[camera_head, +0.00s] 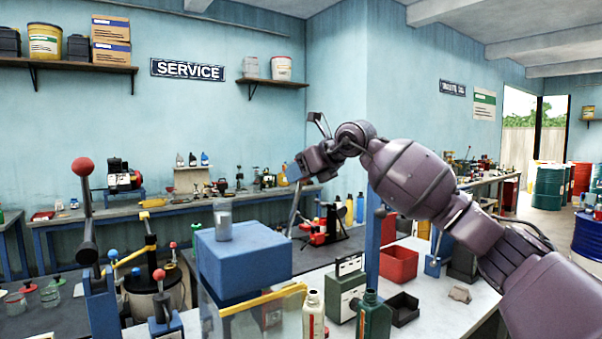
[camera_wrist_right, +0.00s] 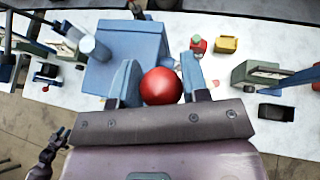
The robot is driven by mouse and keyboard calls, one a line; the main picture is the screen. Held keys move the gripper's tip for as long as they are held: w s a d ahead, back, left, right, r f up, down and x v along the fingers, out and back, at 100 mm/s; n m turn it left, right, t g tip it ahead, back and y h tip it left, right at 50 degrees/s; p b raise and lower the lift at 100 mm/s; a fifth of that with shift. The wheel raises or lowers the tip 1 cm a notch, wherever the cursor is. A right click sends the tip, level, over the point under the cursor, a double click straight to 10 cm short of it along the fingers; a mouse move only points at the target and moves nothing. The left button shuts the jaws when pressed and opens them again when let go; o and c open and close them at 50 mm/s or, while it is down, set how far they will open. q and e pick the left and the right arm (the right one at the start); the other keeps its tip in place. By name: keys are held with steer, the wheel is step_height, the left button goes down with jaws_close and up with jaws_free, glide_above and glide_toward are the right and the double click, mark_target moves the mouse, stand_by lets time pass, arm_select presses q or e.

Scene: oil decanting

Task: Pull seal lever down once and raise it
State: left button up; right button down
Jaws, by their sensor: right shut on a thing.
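In the right wrist view a red ball knob (camera_wrist_right: 160,87) sits between the blue fingers of my right gripper (camera_wrist_right: 160,72), which is shut on it. In the head view my right gripper (camera_head: 292,172) is above and behind the blue box (camera_head: 240,262), and hides the knob. A thin grey lever rod (camera_head: 295,208) runs down from the gripper, nearly upright, toward the back right of the box. A translucent grey container (camera_head: 222,222) stands on the box; the box also shows in the wrist view (camera_wrist_right: 130,45).
A large red-knobbed lever (camera_head: 84,180) stands at the left front. A white bottle (camera_head: 313,315), a dark green bottle (camera_head: 373,318), a black tray (camera_head: 403,308) and a red bin (camera_head: 398,265) stand on the white bench (camera_head: 440,305).

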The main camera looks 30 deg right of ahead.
steer(key=c, duration=0.9)
jaws_free()
steer(key=shift+f, duration=0.15)
steer(key=shift+o, duration=1.4)
steer(key=shift+w+d, duration=0.1)
steer(key=shift+w, duration=0.15)
arm_select(q)
steer(key=shift+w+d+r, duration=0.1)
steer(key=shift+w+r, duration=0.05)
steer(key=shift+w, duration=0.2)
arm_select(e)
steer(key=shift+s, duration=0.15)
arm_select(q)
step_height(320, 180, down, 2)
steer(key=shift+s+f+b, duration=0.15)
steer(key=shift+b, duration=0.9)
arm_select(e)
steer(key=v, duration=1)
steer(key=shift+s+r, duration=0.25)
steer(key=shift+s, duration=0.05)
steer(key=shift+d, duration=0.1)
